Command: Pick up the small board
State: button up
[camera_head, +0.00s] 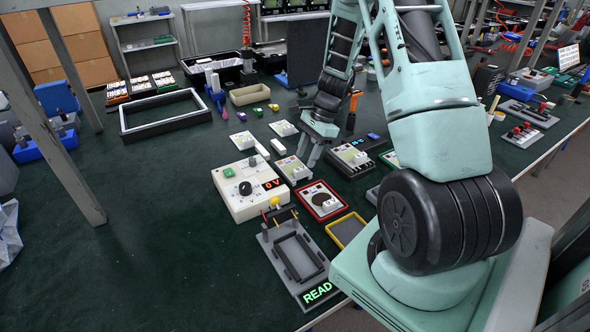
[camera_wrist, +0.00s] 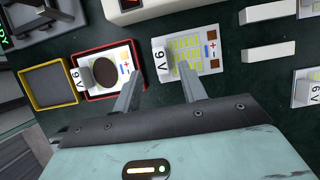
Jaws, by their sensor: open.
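Several small boards lie on the table, and I cannot tell which one the task means. A white board with a yellow-green grid and a 9V block (camera_wrist: 187,52) lies just ahead of my gripper in the wrist view. It also shows in the head view (camera_head: 292,169), left of the gripper. Another white board with a dark round disc and a 6V block (camera_wrist: 105,71) sits in a red-rimmed tray (camera_head: 322,201). My gripper (camera_wrist: 159,73) is open and empty. Its left finger is near the red tray's right edge, its right finger overlaps the grid board's near edge. Contact cannot be told.
A white meter box with a red display (camera_head: 249,187) stands left of the boards. A yellow-rimmed empty tray (camera_head: 347,229) and a grey fixture with a lit green sign (camera_head: 298,262) lie nearer. More white boards (camera_head: 242,140) lie behind.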

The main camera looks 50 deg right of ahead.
aim_at(301, 168)
jog(key=x, duration=0.4)
jog(key=shift+w+f, duration=0.1)
jog(key=shift+f, duration=0.2)
grip_shut()
notch_tip(301, 168, up, 10)
dwell(0.4)
